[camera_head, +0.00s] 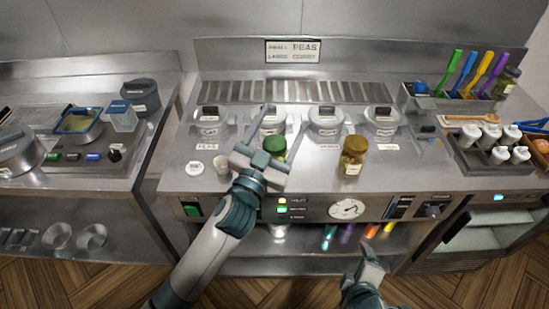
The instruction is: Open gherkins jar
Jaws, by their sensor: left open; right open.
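A jar with a green lid (275,143) stands on the steel range top, its body mostly hidden behind my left gripper. A second jar with a gold-brown lid (354,157) and yellowish contents stands upright to its right. I cannot read either label, so I cannot tell which holds gherkins. My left gripper (284,117) is open, with its fingers pointing away from me on either side of the green lid in the picture. I cannot tell whether they touch it. My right gripper (372,258) is open and empty, low in front of the range, apart from both jars.
Several lidded pots (326,122) sit in a row behind the jars. A rack with coloured-handled utensils (467,72) and another jar (508,82) are at back right. The top right of the gold-lidded jar is fairly clear.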

